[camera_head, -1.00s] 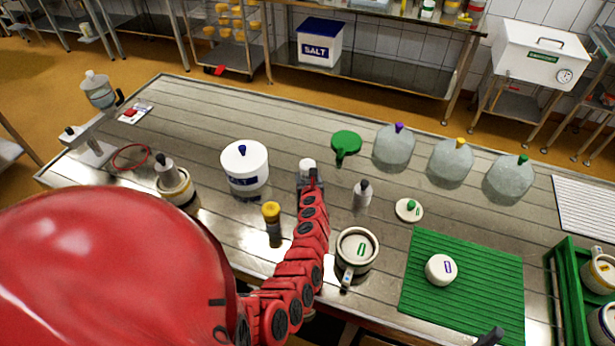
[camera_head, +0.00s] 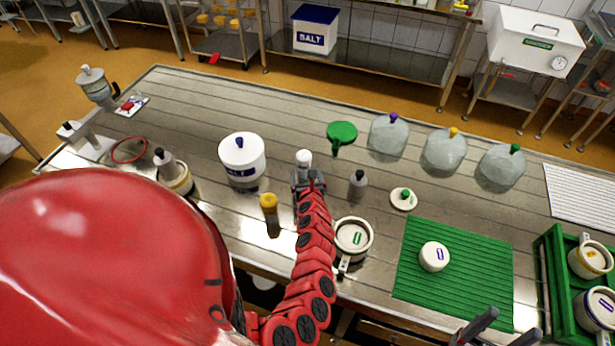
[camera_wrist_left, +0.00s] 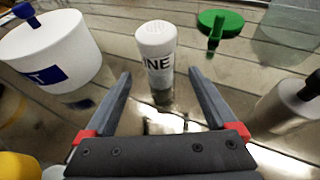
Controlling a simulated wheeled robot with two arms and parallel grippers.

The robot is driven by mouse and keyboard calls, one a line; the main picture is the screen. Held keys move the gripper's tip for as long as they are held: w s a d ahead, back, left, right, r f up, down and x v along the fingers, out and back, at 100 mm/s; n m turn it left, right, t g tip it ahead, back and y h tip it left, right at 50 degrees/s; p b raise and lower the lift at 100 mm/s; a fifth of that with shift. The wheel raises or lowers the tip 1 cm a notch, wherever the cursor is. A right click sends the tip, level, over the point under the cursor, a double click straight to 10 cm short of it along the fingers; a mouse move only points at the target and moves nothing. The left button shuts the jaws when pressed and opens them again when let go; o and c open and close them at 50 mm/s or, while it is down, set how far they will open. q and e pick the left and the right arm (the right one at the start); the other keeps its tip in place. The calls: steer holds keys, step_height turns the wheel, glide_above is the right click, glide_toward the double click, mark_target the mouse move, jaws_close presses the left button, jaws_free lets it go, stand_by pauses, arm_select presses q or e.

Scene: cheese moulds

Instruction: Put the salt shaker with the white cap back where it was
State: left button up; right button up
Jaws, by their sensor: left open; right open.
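The salt shaker with the white cap (camera_head: 304,159) stands upright on the metal table, just beyond my left gripper. In the left wrist view the white shaker (camera_wrist_left: 156,55) shows dark letters ending in "NE". My left gripper (camera_head: 305,178) is open. In the left wrist view its two fingers (camera_wrist_left: 160,78) point towards the shaker, one to each side of its lower part, with visible gaps. My right gripper (camera_head: 507,322) is open and empty at the bottom right of the head view, beside the green mat.
A yellow-capped shaker (camera_head: 269,203) stands nearer, to the left. A green paddle-shaped thing (camera_head: 342,132) lies behind. A mould pot (camera_head: 353,240) stands nearer right.

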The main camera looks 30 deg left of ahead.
arm_select(q)
steer(key=p+v, duration=0.1)
steer(key=v, duration=0.4)
steer(key=shift+s, duration=0.1)
steer(key=shift+f, duration=0.1)
stand_by(0.4)
